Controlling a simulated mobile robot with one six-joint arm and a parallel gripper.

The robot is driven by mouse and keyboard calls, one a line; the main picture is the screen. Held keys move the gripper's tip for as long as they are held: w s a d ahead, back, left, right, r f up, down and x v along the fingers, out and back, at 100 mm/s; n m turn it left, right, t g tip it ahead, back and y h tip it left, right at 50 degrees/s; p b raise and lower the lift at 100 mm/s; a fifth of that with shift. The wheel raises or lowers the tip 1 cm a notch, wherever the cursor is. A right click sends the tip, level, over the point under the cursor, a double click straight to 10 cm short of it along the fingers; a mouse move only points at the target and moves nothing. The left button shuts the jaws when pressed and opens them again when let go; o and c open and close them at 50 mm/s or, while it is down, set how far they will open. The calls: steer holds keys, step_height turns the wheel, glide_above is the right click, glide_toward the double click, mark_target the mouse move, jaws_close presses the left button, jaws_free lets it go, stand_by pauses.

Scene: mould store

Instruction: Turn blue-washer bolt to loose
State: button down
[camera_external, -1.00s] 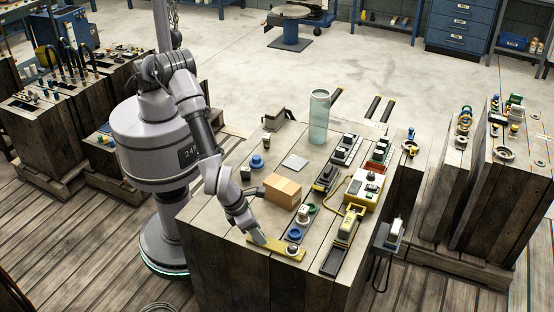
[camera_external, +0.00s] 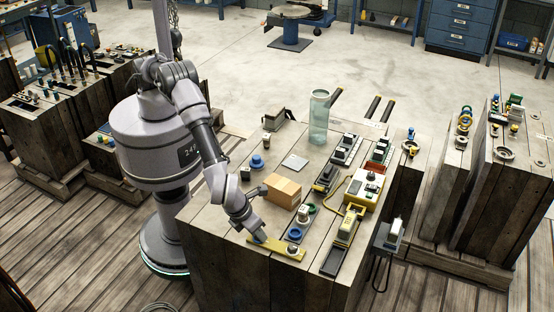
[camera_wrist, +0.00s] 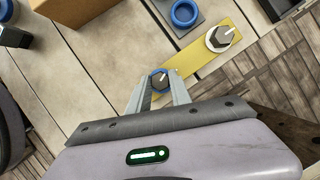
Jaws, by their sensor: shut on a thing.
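The blue-washer bolt (camera_wrist: 158,80) is a grey hex head with a white mark, ringed by a blue washer, on a yellow plate (camera_wrist: 200,45). My gripper (camera_wrist: 158,88) is shut on this bolt, one finger on each side of the head. In the outside view my gripper (camera_external: 259,237) is down at the left end of the yellow plate (camera_external: 276,248) and hides the bolt. A second bolt (camera_wrist: 219,38) with a white washer sits at the plate's other end, clear of my fingers.
A blue ring (camera_wrist: 184,13) on a grey plate lies beside the yellow plate. A cardboard box (camera_external: 282,191) stands behind my gripper. The wooden block's front edge is close.

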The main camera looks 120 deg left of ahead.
steer(key=n+g, duration=0.1)
steer(key=n, duration=0.1)
steer(key=n+g+b, duration=0.1)
steer(key=n, duration=0.2)
steer(key=shift+w+f+n, duration=0.15)
steer(key=shift+n, duration=0.15)
steer(key=n+g+b, duration=0.1)
steer(key=n+b, duration=0.2)
steer(key=shift+n+g+b, duration=0.35)
steer(key=shift+n+g, duration=0.05)
steer(key=shift+n, duration=0.2)
steer(key=c, duration=1.2)
jaws_free()
steer(key=shift+o, duration=0.2)
steer(key=shift+w+r, duration=0.1)
steer(key=shift+r, duration=0.1)
